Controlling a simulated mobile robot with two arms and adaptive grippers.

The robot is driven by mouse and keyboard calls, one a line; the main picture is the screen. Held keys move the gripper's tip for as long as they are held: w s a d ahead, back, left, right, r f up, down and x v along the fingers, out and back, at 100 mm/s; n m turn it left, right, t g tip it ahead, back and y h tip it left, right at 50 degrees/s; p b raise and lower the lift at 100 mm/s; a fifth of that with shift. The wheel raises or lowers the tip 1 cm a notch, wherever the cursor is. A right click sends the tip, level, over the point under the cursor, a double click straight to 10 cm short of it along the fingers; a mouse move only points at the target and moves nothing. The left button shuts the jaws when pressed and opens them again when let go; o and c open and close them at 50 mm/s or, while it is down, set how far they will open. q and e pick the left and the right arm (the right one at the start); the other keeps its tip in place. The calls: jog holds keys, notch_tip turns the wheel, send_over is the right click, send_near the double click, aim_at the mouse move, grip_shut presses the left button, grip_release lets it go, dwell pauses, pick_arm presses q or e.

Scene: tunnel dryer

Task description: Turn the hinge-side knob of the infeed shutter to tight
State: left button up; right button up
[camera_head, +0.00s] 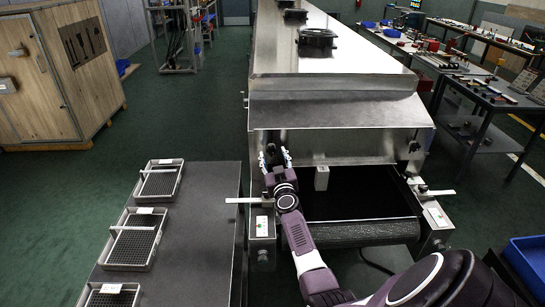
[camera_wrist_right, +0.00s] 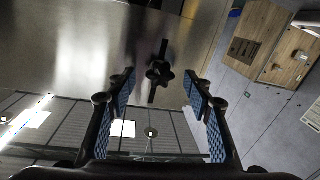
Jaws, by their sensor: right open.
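The infeed shutter (camera_head: 340,147) is a shiny metal panel across the mouth of the tunnel dryer. My right gripper (camera_head: 275,156) is at the left end of this panel, with its fingers toward the metal. In the right wrist view a black lobed knob (camera_wrist_right: 159,73) sits on a dark slot or bar in the panel. The open blue-padded fingers of my right gripper (camera_wrist_right: 162,88) stand on either side of it, apart from it. In the head view my gripper hides this knob. Another dark knob (camera_head: 414,146) shows at the panel's right end. My left gripper is not in view.
A dark belt (camera_head: 365,205) lies below the shutter, with a small light block (camera_head: 321,178) hanging above it. Control posts with flat bars flank the belt. A grey table (camera_head: 205,215) with several mesh trays stands left. Open green floor lies beyond.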

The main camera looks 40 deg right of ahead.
jog(key=shift+x, duration=0.9)
jog(key=shift+c, duration=0.2)
jog(key=c, duration=1.1)
jog(key=shift+b, duration=0.4)
